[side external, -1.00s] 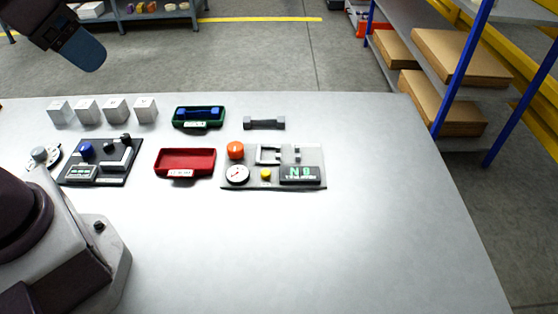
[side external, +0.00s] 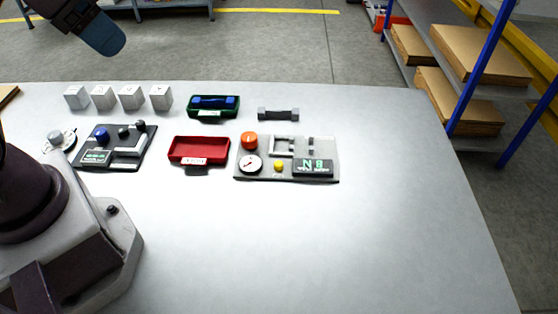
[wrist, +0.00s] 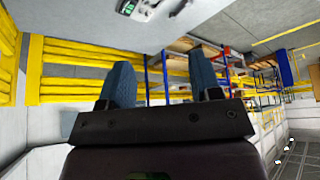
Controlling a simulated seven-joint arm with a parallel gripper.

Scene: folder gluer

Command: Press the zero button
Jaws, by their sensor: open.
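A grey panel (side external: 242,177) lies on the table right of centre in the side view. It carries an orange knob (side external: 249,141), a round white dial (side external: 250,164), a small yellow button (side external: 279,166) and a dark display (side external: 313,168) with green characters. No label naming a zero button is readable. My gripper (side external: 105,38) is high at the upper left of the side view, well away from the panel. In the wrist view my gripper (wrist: 163,85) has its two blue fingers spread, with nothing between them. The yellow button cannot be made out in the wrist view.
Left of the panel are a red tray (side external: 198,151), a dark panel (side external: 136,157) with a blue knob, and a grey dial (side external: 57,139). Behind are white cubes (side external: 130,98), a green tray (side external: 233,111) and a grey bar (side external: 278,114). The table's front right is clear.

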